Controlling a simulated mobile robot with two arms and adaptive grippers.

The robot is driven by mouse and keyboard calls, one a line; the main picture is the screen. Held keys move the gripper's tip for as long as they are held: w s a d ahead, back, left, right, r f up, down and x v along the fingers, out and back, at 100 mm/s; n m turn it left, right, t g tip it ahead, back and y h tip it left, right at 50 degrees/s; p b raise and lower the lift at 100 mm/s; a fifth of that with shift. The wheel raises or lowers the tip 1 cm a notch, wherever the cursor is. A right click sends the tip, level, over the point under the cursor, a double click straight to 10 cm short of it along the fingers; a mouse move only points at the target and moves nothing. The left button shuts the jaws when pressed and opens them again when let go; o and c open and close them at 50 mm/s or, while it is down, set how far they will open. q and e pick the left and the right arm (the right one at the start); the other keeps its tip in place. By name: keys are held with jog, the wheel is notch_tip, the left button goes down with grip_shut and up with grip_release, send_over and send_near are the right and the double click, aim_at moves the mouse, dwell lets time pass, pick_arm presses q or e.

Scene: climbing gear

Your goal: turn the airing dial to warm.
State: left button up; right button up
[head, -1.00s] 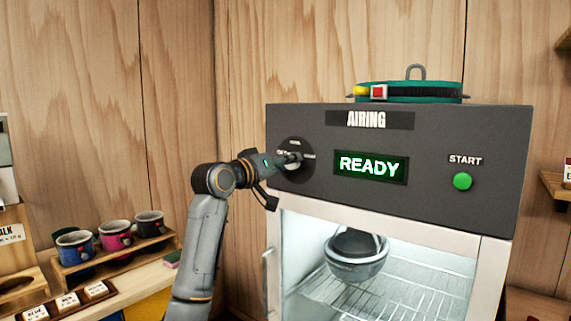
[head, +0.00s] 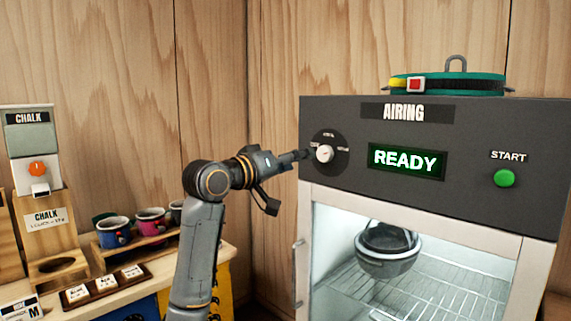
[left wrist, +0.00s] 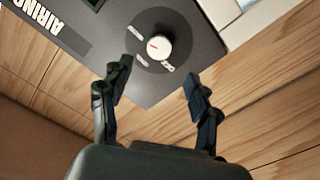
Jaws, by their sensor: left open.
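The airing dial is a white knob (head: 324,153) on a dark round plate at the left of the grey panel. The knob (left wrist: 159,46) also shows in the left wrist view, with a red pointer mark and three small labels around it, too blurred to read surely. My left gripper (head: 298,156) is just left of the dial in the head view. In the left wrist view my left gripper (left wrist: 157,88) is open and empty, with the knob beyond its fingertips and apart from them. My right gripper is not in view.
The airing cabinet (head: 306,240) has a lit READY display (head: 406,160), a green START button (head: 505,178) and a helmet-like bowl (head: 388,268) inside. A green coiled item (head: 455,83) lies on top. A shelf with cups (head: 114,232) and a chalk dispenser (head: 34,150) stand left.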

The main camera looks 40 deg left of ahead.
pick_arm(q)
jog(key=shift+s+a, duration=0.1)
jog(key=shift+s, duration=1.45)
